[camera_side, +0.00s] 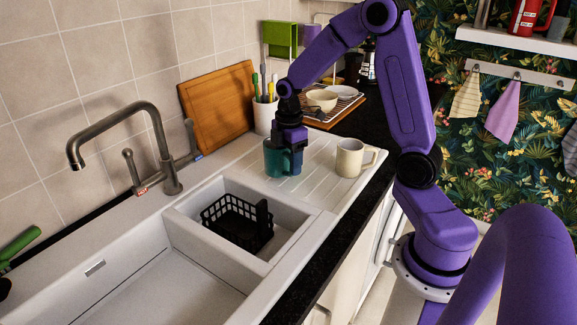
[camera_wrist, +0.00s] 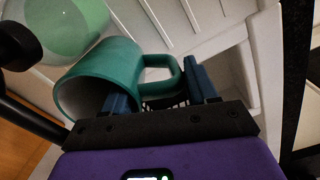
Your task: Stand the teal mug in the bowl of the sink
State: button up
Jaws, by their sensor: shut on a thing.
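The teal mug (camera_side: 275,158) is upright at the left end of the ribbed draining board, on it or just above it; I cannot tell which. My gripper (camera_side: 290,160) points down at the mug's right side and is shut on it. In the wrist view the teal mug (camera_wrist: 122,70) shows its open mouth, and its handle lies between the two blue fingers of my gripper (camera_wrist: 162,92). The sink (camera_side: 150,285) has a large bowl at the front left. A smaller bowl beside it holds a black wire basket (camera_side: 237,223).
A cream mug (camera_side: 352,158) stands on the draining board (camera_side: 318,180), right of the teal mug. A tap (camera_side: 165,150) rises behind the sink. A white utensil pot (camera_side: 265,115) and a wooden board (camera_side: 218,105) stand behind. The large bowl looks empty.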

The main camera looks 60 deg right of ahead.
jog(key=shift+r, duration=0.8)
jog(key=s+a, duration=0.1)
jog(key=s, duration=0.4)
jog(key=s+a, duration=0.2)
jog(key=s, duration=0.4)
jog(key=s+a, duration=0.1)
jog(key=s, duration=0.5)
jog(key=shift+a+f, duration=0.15)
jog(key=shift+a, duration=0.1)
grip_shut()
notch_tip(320, 180, up, 8)
jog(key=w+a+r+n, duration=0.2)
jog(key=w+a+n, duration=0.2)
jog(key=w+a, duration=0.95)
jog(key=w+a+f+n, duration=0.1)
jog(key=a+n, duration=0.2)
jog(key=a, duration=1)
jog(key=w+a+f+n, duration=0.1)
jog(key=w+a+n, duration=0.1)
jog(key=a, duration=1.2)
notch_tip(320, 180, down, 5)
jog(key=shift+s+r, duration=0.1)
